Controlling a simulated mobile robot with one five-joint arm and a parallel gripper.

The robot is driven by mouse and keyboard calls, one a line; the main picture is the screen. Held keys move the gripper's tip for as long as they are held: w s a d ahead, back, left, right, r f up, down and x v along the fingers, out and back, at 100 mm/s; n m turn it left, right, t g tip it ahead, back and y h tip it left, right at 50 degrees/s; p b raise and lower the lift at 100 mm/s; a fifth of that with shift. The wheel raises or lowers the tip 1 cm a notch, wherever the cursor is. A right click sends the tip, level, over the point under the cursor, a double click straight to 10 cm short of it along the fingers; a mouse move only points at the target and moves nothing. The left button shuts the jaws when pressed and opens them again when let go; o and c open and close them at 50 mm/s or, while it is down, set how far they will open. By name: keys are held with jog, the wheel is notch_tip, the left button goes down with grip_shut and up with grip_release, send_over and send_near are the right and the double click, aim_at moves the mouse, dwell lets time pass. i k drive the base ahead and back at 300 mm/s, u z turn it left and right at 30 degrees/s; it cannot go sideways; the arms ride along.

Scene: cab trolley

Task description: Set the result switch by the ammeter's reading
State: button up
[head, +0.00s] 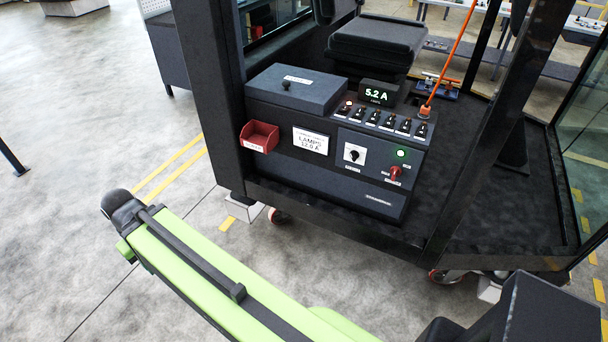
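The ammeter (379,94) is a small dark box on top of the cab console and reads 5.2 A in pale digits. A black rotary knob on a white plate (354,154) sits on the console's front face and looks like the result switch; its small labels are too small to read. A white card (310,141) to its left reads "LAMPS" with a current value below, too small to read for certain. A red knob (394,173) and a lit green lamp (402,153) are to its right. My green arm crosses the lower picture; my gripper does not show.
A row of several rocker switches (374,117) lies below the ammeter, and an orange rod (450,58) rises at its right end. A red bin (259,136) juts out at the left. Dark cab posts (207,90) frame the console.

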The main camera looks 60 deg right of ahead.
aim_at(355, 155)
jog(key=u, duration=0.2)
jog(key=k, duration=0.95)
jog(key=u, duration=0.6)
jog(key=k, duration=0.85)
jog(key=z, duration=0.15)
jog(key=i, duration=0.9)
jog(key=u, duration=0.1)
